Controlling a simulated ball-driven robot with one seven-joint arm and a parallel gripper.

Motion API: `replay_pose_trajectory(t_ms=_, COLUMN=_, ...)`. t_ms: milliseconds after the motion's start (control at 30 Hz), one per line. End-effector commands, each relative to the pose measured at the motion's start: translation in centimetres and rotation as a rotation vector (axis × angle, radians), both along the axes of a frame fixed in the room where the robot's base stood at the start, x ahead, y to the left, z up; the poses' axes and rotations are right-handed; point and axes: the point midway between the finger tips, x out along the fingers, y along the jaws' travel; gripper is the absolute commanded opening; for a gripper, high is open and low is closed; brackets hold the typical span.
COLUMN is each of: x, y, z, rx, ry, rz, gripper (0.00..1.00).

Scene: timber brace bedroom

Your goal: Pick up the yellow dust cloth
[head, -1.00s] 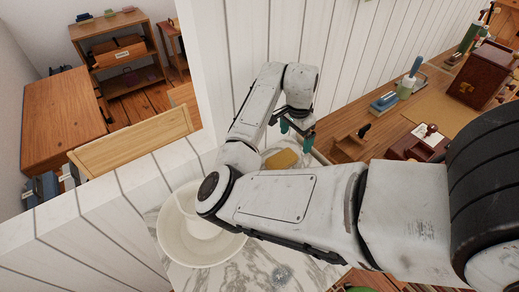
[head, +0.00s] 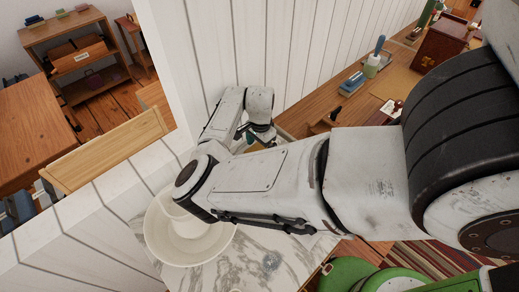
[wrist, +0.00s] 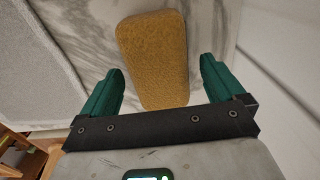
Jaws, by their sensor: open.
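The yellow dust cloth (wrist: 153,45) is a thick, rounded, textured block lying on a pale marble surface in the wrist view. My gripper (wrist: 161,66) is open, with one green finger on either side of the cloth's near end. A gap shows between each finger and the cloth, and I cannot tell the height of the fingers above the marble. In the head view my gripper (head: 262,139) is small and partly covered by my arm, beside the white plank wall. The cloth is hidden there.
A white round bowl (head: 160,252) stands on the marble top (head: 240,262), left of my arm. The plank wall (head: 290,50) rises close behind my gripper. A wooden desk (head: 318,119) with several items lies to the right. A green round seat (head: 350,272) is at the bottom.

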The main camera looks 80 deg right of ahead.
Motion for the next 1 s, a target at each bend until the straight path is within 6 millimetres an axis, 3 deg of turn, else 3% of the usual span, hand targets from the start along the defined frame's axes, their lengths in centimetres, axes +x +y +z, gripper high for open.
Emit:
replay_pose_trajectory(t_ms=100, x=-0.04, y=-0.01, z=-0.92, rx=0.0, ry=0.0, rz=-0.001, gripper=0.96)
replay_pose_trajectory(t_ms=367, x=-0.03, y=-0.03, z=-1.12, rx=-0.001, ry=0.0, rz=0.0, gripper=0.95)
replay_pose_trajectory(t_ms=900, x=-0.02, y=-0.02, z=-1.08, rx=-0.001, ry=0.001, rz=0.0, gripper=0.43)
replay_pose_trajectory(t_ms=1000, x=-0.02, y=-0.02, z=-1.07, rx=-0.001, ry=0.0, rz=0.0, gripper=0.39)
